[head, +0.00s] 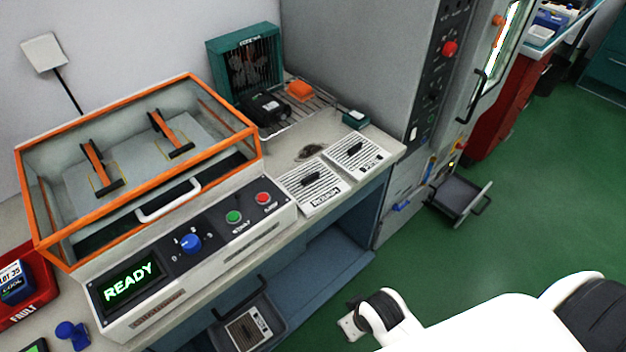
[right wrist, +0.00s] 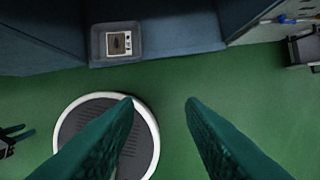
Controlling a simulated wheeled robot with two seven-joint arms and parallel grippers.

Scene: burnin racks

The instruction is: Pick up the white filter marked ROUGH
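An orange-framed clear-lidded machine (head: 216,97) with a READY display (head: 130,282) stands left of the filters. A teal fan unit (head: 243,60) and a wire rack (head: 318,100) are behind them. A grey cabinet (head: 350,60) rises at right. A bin (right wrist: 97,45) sits below the bench.

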